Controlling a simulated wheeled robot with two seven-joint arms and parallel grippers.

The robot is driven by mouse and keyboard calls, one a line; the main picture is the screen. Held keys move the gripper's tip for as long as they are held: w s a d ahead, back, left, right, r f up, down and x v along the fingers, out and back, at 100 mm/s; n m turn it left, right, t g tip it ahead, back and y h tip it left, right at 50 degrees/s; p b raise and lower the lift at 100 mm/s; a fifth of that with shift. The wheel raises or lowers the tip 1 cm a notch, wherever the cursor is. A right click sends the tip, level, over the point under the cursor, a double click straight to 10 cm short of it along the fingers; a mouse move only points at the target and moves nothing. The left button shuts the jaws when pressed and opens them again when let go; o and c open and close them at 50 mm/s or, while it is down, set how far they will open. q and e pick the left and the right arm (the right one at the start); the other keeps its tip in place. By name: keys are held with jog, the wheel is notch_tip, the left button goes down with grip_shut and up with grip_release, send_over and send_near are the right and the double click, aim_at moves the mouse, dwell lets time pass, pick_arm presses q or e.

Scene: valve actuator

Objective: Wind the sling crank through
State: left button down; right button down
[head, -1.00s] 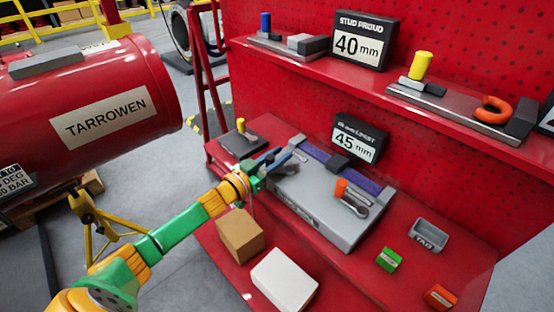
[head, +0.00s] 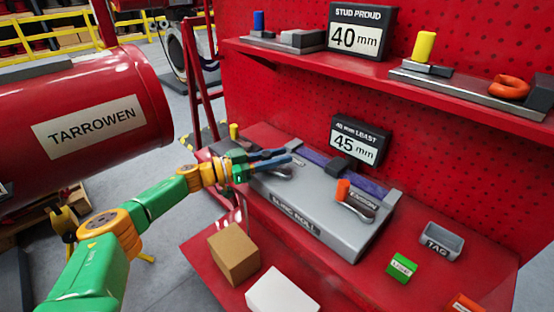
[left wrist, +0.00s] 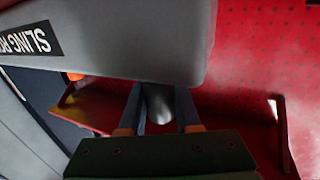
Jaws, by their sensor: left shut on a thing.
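The grey sling roll unit (head: 325,233) lies on the red bench with a purple sling (head: 362,184) along its back. A short lever marked tension (head: 357,203), with an orange knob (head: 343,190), sits on its top. My left gripper (head: 284,158) is at the unit's left end, its fingers over a small grey metal part (head: 282,172). In the left wrist view my left gripper (left wrist: 158,105) is shut on a grey rounded piece (left wrist: 158,101), which looks like the crank handle. Most of the crank is hidden. The unit's labelled side (left wrist: 120,40) is close by. My right gripper is out of view.
A brown box (head: 234,254) and a white box (head: 282,292) stand at the bench front. A grey tag tray (head: 441,241) and a green block (head: 401,267) are at right. A 45 mm sign (head: 359,142) stands behind. A red tank (head: 85,115) is at left.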

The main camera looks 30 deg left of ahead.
pick_arm(q)
jog(key=c, duration=0.6)
grip_release()
jog(key=shift+d, duration=0.1)
jog(key=b+v, duration=0.1)
jog(key=v, duration=0.6)
jog(key=shift+s+b, duration=0.1)
jog(key=shift+b, duration=0.2)
